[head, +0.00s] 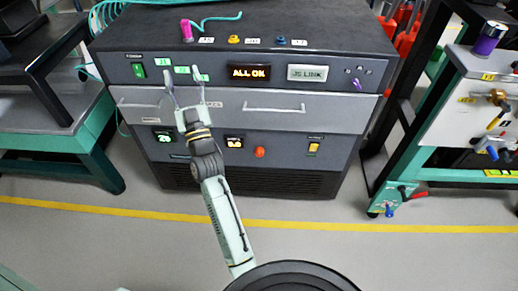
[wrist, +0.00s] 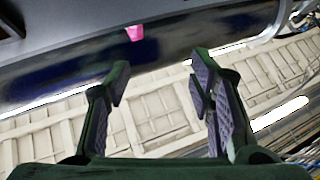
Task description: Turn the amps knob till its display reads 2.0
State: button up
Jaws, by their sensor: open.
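A dark power cabinet (head: 330,90) stands ahead in the head view. Its upper panel carries a small green display (head: 162,62) at the left and another lit green readout (head: 182,70) just right of it; I cannot read their digits. I cannot make out the amps knob; my fingers cover part of that panel area. My gripper (head: 183,88) is open in front of the panel's left part, its two fingers pointing up toward the green readouts. In the wrist view my gripper (wrist: 160,74) is open with nothing between the fingers.
The panel also has a green switch (head: 139,71), an amber ALL ON display (head: 249,72) and a JS LINK display (head: 307,73). A grey drawer (head: 350,110) with handles lies below. A pink object (head: 187,30) stands on top.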

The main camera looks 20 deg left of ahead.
jog(key=w+d+f+m+h+p, duration=0.1)
jog(key=w+d+f+h, duration=0.2)
jog(key=f, duration=0.7)
jog(key=w+d+f+m+h+p, duration=0.15)
jog(key=d+f+h, duration=0.3)
jog(key=f, duration=0.55)
jog(key=g+h+p, duration=0.2)
jog(key=h, duration=0.2)
send_near(259, 155)
jog(key=b+x, duration=0.3)
jog(key=x, duration=0.6)
jog(key=shift+c, duration=0.4)
jog(key=shift+b, duration=0.3)
jog(key=c, duration=1.1)
